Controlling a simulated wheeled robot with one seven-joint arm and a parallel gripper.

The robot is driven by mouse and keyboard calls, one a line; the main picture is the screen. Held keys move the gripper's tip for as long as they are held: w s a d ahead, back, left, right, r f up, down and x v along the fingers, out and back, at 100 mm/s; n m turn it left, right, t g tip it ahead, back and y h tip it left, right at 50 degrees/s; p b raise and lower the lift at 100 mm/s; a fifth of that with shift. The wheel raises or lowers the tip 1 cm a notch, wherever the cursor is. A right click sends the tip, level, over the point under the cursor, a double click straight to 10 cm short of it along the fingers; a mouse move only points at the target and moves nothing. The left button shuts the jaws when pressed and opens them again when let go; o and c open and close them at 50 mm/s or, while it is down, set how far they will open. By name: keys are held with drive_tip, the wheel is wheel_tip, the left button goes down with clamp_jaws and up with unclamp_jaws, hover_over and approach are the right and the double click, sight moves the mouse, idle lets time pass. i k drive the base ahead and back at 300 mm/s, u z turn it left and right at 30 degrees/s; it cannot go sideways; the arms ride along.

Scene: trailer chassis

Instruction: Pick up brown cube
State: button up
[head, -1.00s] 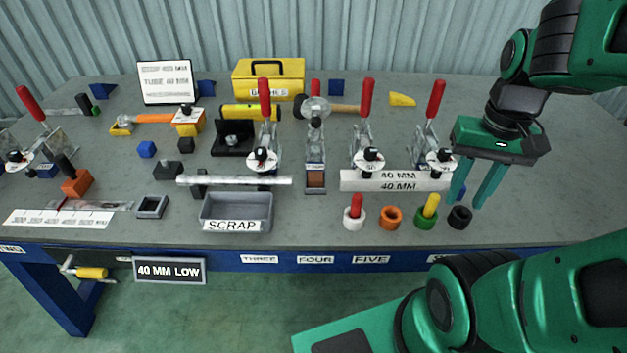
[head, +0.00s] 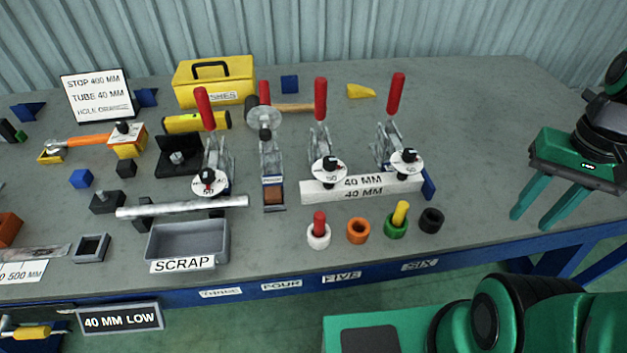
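A small brown cube (head: 273,194) sits in a narrow grey holder (head: 274,209) below the middle toggle clamp (head: 268,150) on the grey workbench (head: 480,120). My gripper (head: 531,219) hangs at the right side of the bench, well to the right of the brown cube. Its two green fingers point down and stand apart, with nothing between them.
A grey SCRAP tray (head: 188,240) and a silver tube (head: 180,206) lie left of the cube. Red-handled clamps (head: 320,100) stand near it. Several coloured rings, including an orange one (head: 358,231), are at the front right. The bench's back right is clear.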

sight(272, 194)
drive_tip(key=z, duration=0.2)
drive_tip(key=k, duration=2.5)
drive_tip(key=u, duration=0.85)
drive_tip(key=i, duration=1)
